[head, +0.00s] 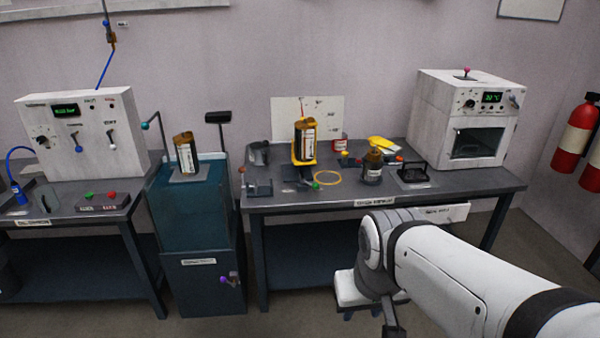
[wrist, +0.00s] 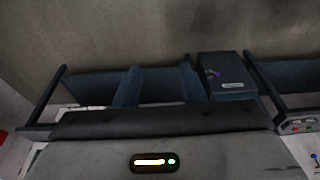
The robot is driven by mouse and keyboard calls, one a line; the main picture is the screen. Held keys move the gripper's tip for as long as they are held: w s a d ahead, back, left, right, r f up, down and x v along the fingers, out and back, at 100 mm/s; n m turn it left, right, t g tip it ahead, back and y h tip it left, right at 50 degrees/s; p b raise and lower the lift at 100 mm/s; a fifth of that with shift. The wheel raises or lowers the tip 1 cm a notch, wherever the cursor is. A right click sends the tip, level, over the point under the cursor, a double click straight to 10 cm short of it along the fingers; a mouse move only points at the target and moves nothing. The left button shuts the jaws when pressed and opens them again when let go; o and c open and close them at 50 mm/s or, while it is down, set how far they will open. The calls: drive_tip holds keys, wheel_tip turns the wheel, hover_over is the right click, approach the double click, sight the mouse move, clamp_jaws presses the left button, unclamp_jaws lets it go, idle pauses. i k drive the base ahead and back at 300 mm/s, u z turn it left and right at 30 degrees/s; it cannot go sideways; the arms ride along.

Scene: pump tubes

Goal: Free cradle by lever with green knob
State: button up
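A yellow cradle (head: 303,161) stands on the right workbench in the head view, with a labelled amber tube (head: 305,139) upright in it. A small green knob (head: 316,186) shows low at the cradle's front right; its lever is too small to make out. My gripper (wrist: 160,70) shows in the wrist view as two blue-grey fingers spread apart with nothing between them. It is low in front of the workbench, well away from the cradle.
A yellow ring (head: 327,178), a jar (head: 373,168) and a black-handled holder (head: 413,174) lie near the cradle. A white oven (head: 465,115) stands at right.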

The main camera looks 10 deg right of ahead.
sight(315, 186)
drive_tip(key=z, duration=0.45)
drive_tip(key=i, duration=1.35)
drive_tip(key=u, duration=0.45)
